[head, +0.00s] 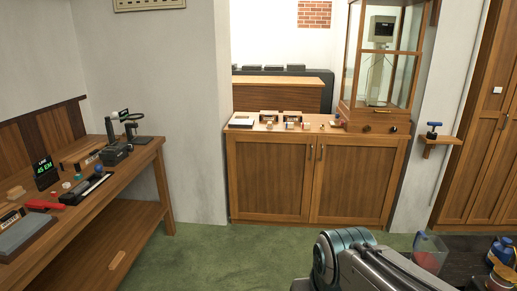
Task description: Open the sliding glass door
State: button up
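A glass case with a wooden frame (345,60) stands on the right end of the wooden cabinet at the back. Its front has glass panes, and a wooden crossbar (395,52) runs across them. A small handle or knob shows low on the front. I cannot tell which pane slides or whether it is open. A grey instrument on a column (380,30) stands inside, seen through the glass. Part of my arm shows at the bottom right, well in front of the cabinet. My gripper is not in view.
The cabinet (270,180) has two doors and several small items on top. A workbench (130,165) with tools runs along the left. A small wall shelf (440,141) holds a blue-handled tool. Bottles (502,250) stand at the lower right. Green floor before the cabinet is clear.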

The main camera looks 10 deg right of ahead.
aim_at(408, 111)
jog(key=z, duration=0.05)
jog(key=i, duration=1.55)
jog(key=z, duration=0.55)
jog(key=i, duration=1.55)
jog(key=z, duration=1.05)
jog(key=i, duration=1.4)
jog(key=z, duration=0.45)
